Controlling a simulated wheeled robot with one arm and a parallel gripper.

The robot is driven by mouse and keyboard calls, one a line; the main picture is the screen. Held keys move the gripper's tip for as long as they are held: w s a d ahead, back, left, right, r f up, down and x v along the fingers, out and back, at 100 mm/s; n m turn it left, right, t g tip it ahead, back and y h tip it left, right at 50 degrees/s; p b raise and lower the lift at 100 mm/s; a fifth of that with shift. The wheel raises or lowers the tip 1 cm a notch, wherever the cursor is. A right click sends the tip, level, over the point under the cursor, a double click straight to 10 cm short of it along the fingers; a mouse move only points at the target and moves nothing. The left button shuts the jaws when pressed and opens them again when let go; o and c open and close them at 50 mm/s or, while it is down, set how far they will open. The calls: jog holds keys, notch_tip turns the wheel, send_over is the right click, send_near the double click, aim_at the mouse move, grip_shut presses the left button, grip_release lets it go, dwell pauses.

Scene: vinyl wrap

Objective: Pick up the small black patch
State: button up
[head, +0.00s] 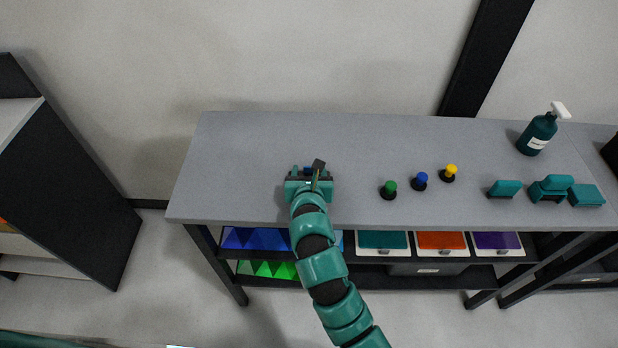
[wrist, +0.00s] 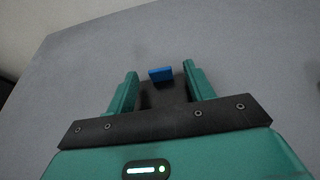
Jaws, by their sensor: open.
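My gripper (head: 309,171) is open and low over the left part of the grey table, pointing toward the wall. In the wrist view its two teal fingers (wrist: 159,72) stand apart. A dark flat shape (wrist: 163,95) lies between them and looks like the small black patch; its near edge is hidden by the gripper's black bar, and I cannot tell it fully from shadow. A small blue piece (wrist: 160,74) is at its far edge, between the fingertips. Neither finger visibly touches the blue piece. In the head view my gripper mostly hides this spot.
Green (head: 389,188), blue (head: 420,179) and yellow (head: 451,171) knobs on black bases stand to the right. Farther right are several teal blocks (head: 551,188) and a spray bottle (head: 538,134). The grey table (head: 240,160) is clear left of my gripper. Coloured bins sit on shelves below.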

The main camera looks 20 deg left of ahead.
jog(key=shift+w+a+f, duration=0.15)
jog(key=shift+w+f, duration=0.2)
jog(key=shift+w, duration=0.15)
jog(key=c, duration=1)
jog(key=shift+r, duration=0.15)
jog(key=shift+c, duration=0.2)
